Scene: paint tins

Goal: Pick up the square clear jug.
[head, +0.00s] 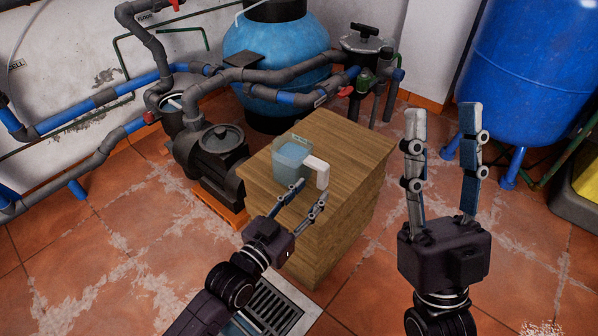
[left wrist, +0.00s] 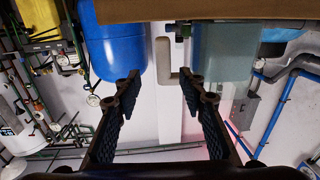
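The square clear jug (head: 290,157) stands upright on the wooden cabinet (head: 345,150), with bluish see-through walls and a pale handle (head: 317,168) on its right side. My left gripper (head: 312,189) is open just in front of the handle. In the left wrist view the picture is upside down; the jug (left wrist: 228,52) is right of centre. Its handle (left wrist: 162,62) shows in the gap between the open left fingers (left wrist: 160,78), touching neither clearly. Whether the handle is inside the fingertips or just beyond them I cannot tell. My right gripper (head: 442,108) is open, empty and raised, far to the right.
A dark pump (head: 210,155) sits left of the cabinet. Grey and blue pipes (head: 270,85) run behind it, with a blue round tank (head: 275,50). A tall blue tank (head: 530,70) stands at the right. A floor grate (head: 272,308) lies below my left arm.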

